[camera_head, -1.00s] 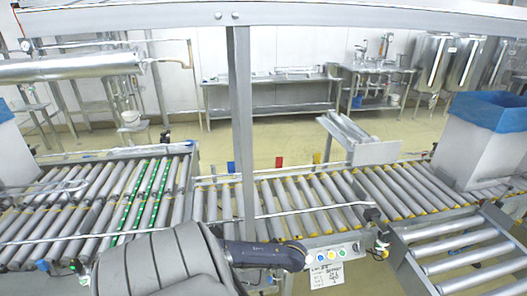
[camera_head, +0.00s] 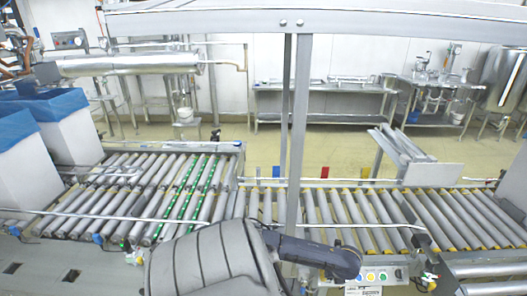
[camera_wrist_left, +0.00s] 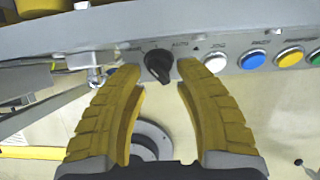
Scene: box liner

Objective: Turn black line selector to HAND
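The black line selector (camera_wrist_left: 158,66) is a black knob on the grey control panel (camera_wrist_left: 110,38) in the left wrist view. A label reading AUTO appears to its upper right; the label on its left is too blurred to read. I cannot tell exactly which way the knob points. My left gripper (camera_wrist_left: 157,74) has two yellow fingers spread apart, with the tips on either side of the knob; contact is not clear. In the head view my dark arm covers the knob and the left gripper. My right gripper is in neither view.
White, blue, and yellow buttons (camera_wrist_left: 253,58) sit close to the right of the knob. A metal bracket (camera_wrist_left: 95,62) sticks out to its left. Roller conveyors (camera_head: 390,215) lie behind the panel, and blue-lined white boxes (camera_head: 70,130) stand at the left.

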